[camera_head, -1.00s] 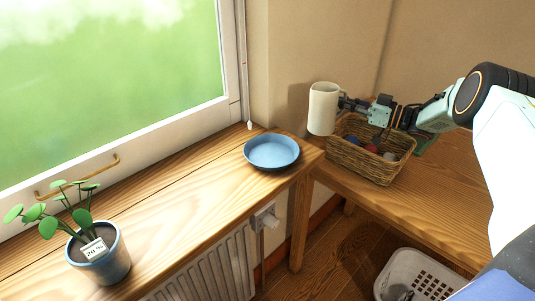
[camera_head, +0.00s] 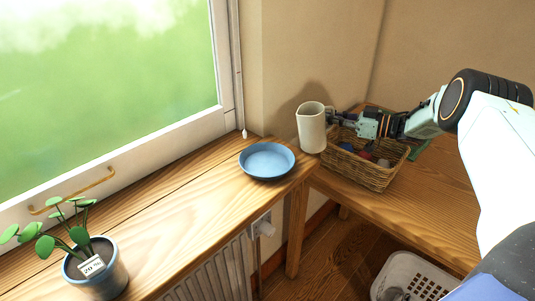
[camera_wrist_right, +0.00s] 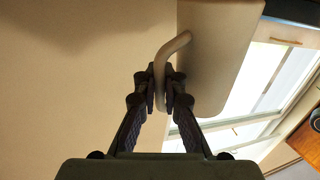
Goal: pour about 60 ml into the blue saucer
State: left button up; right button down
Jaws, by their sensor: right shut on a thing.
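The blue saucer (camera_head: 267,160) sits on the wooden sill near its right end, and it looks empty. My right gripper (camera_head: 333,117) is shut on the handle of a cream pitcher (camera_head: 311,128). The pitcher is about upright, to the right of the saucer and apart from it. In the right wrist view the gripper's fingers (camera_wrist_right: 164,88) close on the handle, and the pitcher's side (camera_wrist_right: 213,55) shows beyond. The liquid inside the pitcher cannot be seen. My left gripper is not in view.
A potted plant (camera_head: 98,272) with a small tag stands at the left of the sill (camera_head: 180,210). A wicker basket (camera_head: 365,172) with several balls is on the lower wooden bench (camera_head: 430,215). A white laundry basket (camera_head: 410,275) stands on the floor. The window (camera_head: 110,80) borders the sill.

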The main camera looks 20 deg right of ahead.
aim_at(319, 107)
jog(key=r+p, duration=0.1)
jog(key=p, duration=0.1)
jog(key=a+r+n+p, duration=0.1)
jog(key=shift+a+r+g+p, duration=0.1)
jog(key=shift+r+g+p, duration=0.2)
jog(key=shift+p, duration=0.1)
jog(key=a+n+h+p, duration=0.1)
jog(key=p, duration=0.1)
jog(key=a+r+n+h+p, duration=0.1)
jog(key=p, duration=0.2)
jog(key=a+n+g+p, duration=0.1)
jog(key=p, duration=0.2)
jog(key=shift+a+r+h, duration=0.35)
jog(key=shift+h, duration=0.05)
jog(key=shift+a+n+h+p, duration=0.5)
jog(key=shift+a, duration=0.1)
jog(key=shift+f+g, duration=0.1)
jog(key=shift+g, duration=0.2)
jog(key=shift+n+h+p, duration=0.3)
jog(key=shift+s+a, duration=0.1)
jog(key=shift+a, duration=0.25)
jog(key=shift+d+n+g+h, duration=0.1)
jog(key=shift+n+g+h, duration=0.2)
jog(key=shift+h, duration=0.1)
